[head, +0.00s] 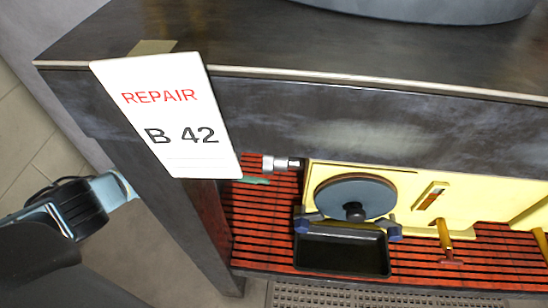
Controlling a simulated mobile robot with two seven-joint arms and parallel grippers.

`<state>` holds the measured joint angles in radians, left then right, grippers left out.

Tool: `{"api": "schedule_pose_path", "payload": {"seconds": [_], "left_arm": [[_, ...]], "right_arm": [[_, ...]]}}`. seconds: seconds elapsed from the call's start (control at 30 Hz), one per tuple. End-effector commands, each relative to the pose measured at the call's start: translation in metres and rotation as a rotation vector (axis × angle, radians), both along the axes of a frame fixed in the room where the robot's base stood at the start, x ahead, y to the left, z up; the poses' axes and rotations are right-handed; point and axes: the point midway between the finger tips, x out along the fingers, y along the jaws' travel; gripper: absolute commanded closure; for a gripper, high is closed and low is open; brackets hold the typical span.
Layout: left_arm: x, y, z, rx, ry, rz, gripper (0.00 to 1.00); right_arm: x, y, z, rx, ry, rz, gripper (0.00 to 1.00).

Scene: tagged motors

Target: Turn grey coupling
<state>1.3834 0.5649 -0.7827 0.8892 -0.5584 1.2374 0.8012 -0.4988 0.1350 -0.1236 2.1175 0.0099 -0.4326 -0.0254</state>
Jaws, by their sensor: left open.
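No part is clearly recognisable as the grey coupling. A grey rounded body (430,8) is cut off by the top edge of the head view, on the dark workbench (300,45). A grey disc (340,190) with a dark knob lies on the lower shelf. A white tag (165,115) reading "REPAIR B 42" hangs over the bench's front edge. My left gripper (117,188) is at the left, beside the bench's end and below the tag. It is open, with pale blue fingertips, and nothing shows between them. My right gripper is not in view.
The lower shelf has a red slatted surface (262,215), a black tray (342,262), a yellow board (410,185), a silver fitting (282,163) and yellow-handled tools (444,234). The bench edge and leg stand beside my left gripper. Floor (45,160) is clear at the left.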

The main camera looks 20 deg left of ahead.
Motion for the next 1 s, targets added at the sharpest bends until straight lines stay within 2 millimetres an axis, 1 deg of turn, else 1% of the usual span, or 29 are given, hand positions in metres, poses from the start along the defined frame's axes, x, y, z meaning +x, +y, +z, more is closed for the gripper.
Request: {"api": "schedule_pose_path", "payload": {"seconds": [0.03, 0.1, 0.2, 0.3, 0.53, 0.87, 0.97, 1.0], "left_arm": [[-0.002, 0.01, -0.001, 0.002, 0.002, 0.002, 0.07], [-0.005, 0.019, -0.001, 0.0, 0.002, 0.0, 0.07], [-0.007, 0.03, -0.001, 0.0, 0.002, 0.0, 0.07], [-0.009, 0.036, -0.001, 0.0, 0.001, 0.0, 0.07], [-0.01, 0.039, -0.001, -0.001, 0.001, 0.0, 0.07], [-0.01, 0.039, 0.0, -0.001, 0.0, -0.001, 0.07], [-0.009, 0.039, 0.008, -0.001, -0.005, -0.001, 0.07], [-0.009, 0.039, 0.017, 0.0, -0.01, -0.001, 0.07]], "right_arm": [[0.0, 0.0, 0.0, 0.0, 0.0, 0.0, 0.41], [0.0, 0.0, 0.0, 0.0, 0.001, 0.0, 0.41], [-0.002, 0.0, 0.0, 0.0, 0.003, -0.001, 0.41], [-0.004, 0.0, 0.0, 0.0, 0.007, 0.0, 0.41], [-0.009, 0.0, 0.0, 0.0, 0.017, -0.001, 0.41], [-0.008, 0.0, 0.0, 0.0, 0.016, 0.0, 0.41], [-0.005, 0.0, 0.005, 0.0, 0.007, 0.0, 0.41], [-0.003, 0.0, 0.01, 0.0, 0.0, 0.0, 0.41]]}}
